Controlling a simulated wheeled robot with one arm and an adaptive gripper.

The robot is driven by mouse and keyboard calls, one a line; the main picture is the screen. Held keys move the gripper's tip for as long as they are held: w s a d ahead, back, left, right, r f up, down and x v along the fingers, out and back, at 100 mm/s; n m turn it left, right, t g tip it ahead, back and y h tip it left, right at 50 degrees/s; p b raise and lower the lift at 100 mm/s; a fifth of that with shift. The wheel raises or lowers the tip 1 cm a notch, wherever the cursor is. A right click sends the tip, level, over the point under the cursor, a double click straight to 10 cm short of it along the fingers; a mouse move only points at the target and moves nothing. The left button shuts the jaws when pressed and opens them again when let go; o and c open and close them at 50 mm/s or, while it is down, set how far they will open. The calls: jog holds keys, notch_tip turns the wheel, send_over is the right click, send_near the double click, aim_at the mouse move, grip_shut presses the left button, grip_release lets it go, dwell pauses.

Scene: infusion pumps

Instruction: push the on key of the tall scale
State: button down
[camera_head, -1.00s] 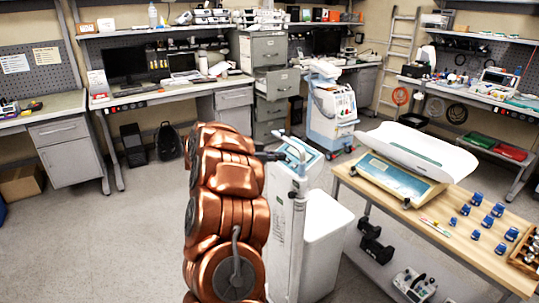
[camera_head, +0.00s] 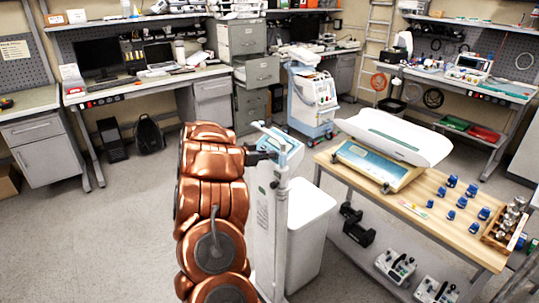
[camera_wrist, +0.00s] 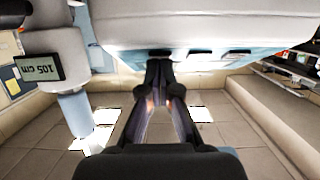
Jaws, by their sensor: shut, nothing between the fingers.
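The tall scale (camera_head: 283,200) stands upright in the middle of the head view, a white column with a pale blue head unit (camera_head: 287,148) on top. My gripper (camera_head: 268,157) is at the left side of this head, its tips partly hidden by the arm and the head. In the wrist view, my gripper (camera_wrist: 159,66) is shut and empty, fingers pointing at the pale blue edge of the head unit (camera_wrist: 190,65). Small dark marks show along that edge. I cannot tell which is the on key, nor whether the tips touch.
A white bin (camera_head: 312,235) stands right beside the scale. A wooden table (camera_head: 445,235) with a baby scale (camera_head: 392,138) is further right.

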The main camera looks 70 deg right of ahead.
jog(key=shift+f, duration=0.1)
jog(key=shift+s+d+f, duration=0.1)
jog(key=shift+d+f, duration=0.05)
jog(key=shift+f, duration=0.2)
jog(key=shift+s+f, duration=0.15)
jog(key=shift+f, duration=0.15)
jog(key=shift+s+f, duration=0.1)
jog(key=shift+r+p, duration=0.55)
jog(key=shift+p, duration=0.2)
jog(key=d+r+b+v, duration=0.1)
jog(key=r+v, duration=0.1)
jog(key=v, duration=1.1)
jog(key=shift+r, duration=0.3)
